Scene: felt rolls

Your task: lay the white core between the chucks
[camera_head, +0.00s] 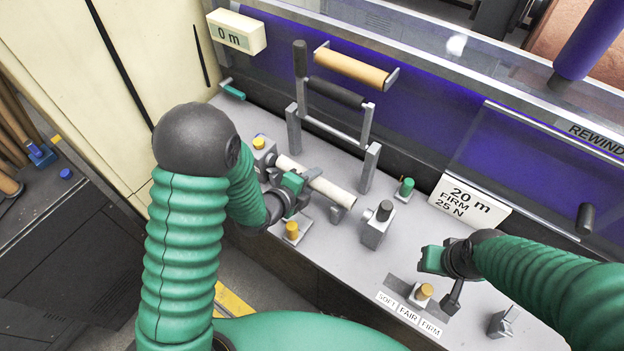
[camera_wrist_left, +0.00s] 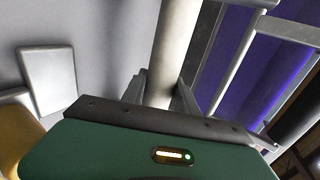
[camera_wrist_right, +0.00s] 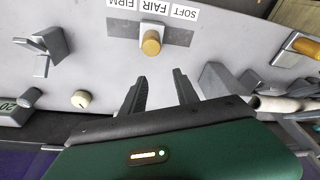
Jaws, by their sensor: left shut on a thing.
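The white core (camera_head: 333,190) is a pale tube at the middle of the grey deck, lying slantwise in the head view. My left gripper (camera_head: 303,186) is shut on it, nearer its far-left end. In the left wrist view the core (camera_wrist_left: 175,45) runs away from between the fingers. A grey block with a yellow knob (camera_head: 262,149) stands by the core's left end. A grey block with a black knob (camera_head: 377,226) stands beyond its right end, with a gap. These look like the chucks; exact contact is unclear. My right gripper (camera_wrist_right: 160,88) is open and empty.
A selector knob (camera_head: 422,294) with SOFT, FAIR, FIRM labels is near my right gripper. Upright posts (camera_head: 369,168) and a tan roll (camera_head: 350,67) are behind the core.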

